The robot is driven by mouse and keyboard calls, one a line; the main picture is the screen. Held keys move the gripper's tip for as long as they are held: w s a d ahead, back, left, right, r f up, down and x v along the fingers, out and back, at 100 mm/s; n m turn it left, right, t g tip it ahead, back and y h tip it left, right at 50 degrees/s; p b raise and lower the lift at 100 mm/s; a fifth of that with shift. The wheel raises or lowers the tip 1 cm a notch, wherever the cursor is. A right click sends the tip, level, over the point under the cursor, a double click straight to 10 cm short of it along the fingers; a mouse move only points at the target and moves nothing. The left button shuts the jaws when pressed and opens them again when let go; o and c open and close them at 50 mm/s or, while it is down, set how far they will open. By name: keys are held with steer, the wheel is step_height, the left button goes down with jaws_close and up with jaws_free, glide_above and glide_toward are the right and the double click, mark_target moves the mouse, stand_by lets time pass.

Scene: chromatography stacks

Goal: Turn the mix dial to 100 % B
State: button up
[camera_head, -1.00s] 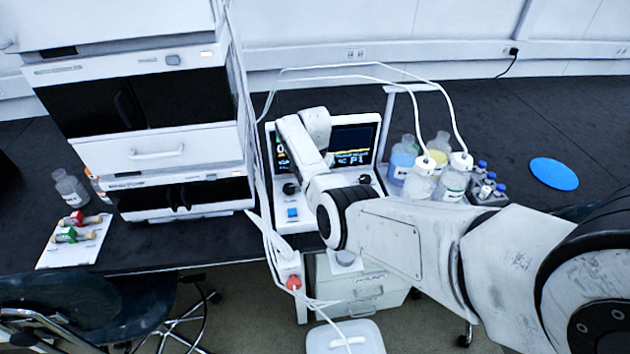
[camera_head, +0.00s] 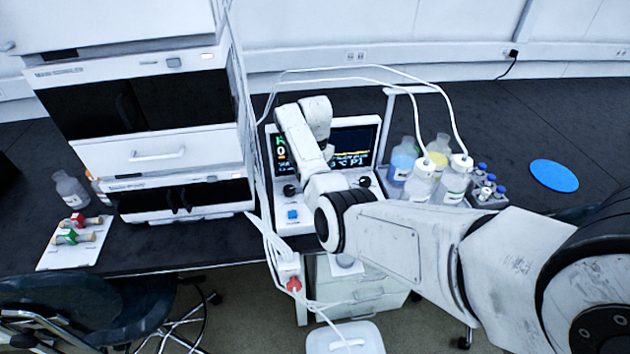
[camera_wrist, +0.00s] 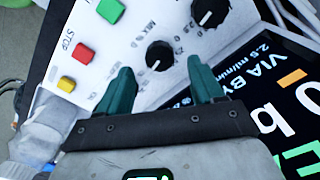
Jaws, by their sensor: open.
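The control unit's sloped white panel (camera_head: 320,217) carries two black dials; one shows at left (camera_head: 290,188) and one at right (camera_head: 364,181). In the wrist view a black dial (camera_wrist: 160,55) with a white pointer mark sits just beyond and between my fingertips. Part of a label resembling "MIX" is printed beside it. A second black dial (camera_wrist: 209,11) is at the top edge. My gripper (camera_wrist: 159,68) is open with two teal fingers, one on each side of the nearer dial. I cannot tell whether they touch it. My own arm hides the gripper in the head view.
Green (camera_wrist: 110,10), red (camera_wrist: 84,52) and yellow (camera_wrist: 66,84) buttons are on the panel near the fingers. A dark screen (camera_wrist: 285,90) is close on the right. Tubed bottles (camera_head: 455,180) stand right of the unit, and a white instrument stack (camera_head: 155,130) stands left.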

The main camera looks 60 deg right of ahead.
step_height(320, 180, up, 7)
stand_by(0.3)
steer(key=shift+r, duration=0.1)
stand_by(0.4)
steer(key=a+f+n, duration=0.1)
steer(key=a+f, duration=0.1)
steer(key=s+a+f+n, duration=0.1)
steer(key=a+f, duration=0.1)
steer(key=a, duration=0.1)
steer(key=s+a+f+n, duration=0.1)
steer(key=a+f, duration=0.2)
steer(key=shift+a+h, duration=0.2)
steer(key=shift+h, duration=0.1)
steer(key=s+a+f+n, duration=0.2)
steer(key=s+a+n, duration=0.1)
steer(key=a, duration=0.3)
steer(key=s+a+f+n, duration=0.3)
steer(key=a, duration=0.3)
steer(key=s+a+r+n+t, duration=0.1)
steer(key=s+a+n, duration=0.7)
steer(key=s+a, duration=0.6)
steer(key=shift+s+a+r, duration=0.2)
steer(key=shift+a+r, duration=0.05)
steer(key=shift+a, duration=0.2)
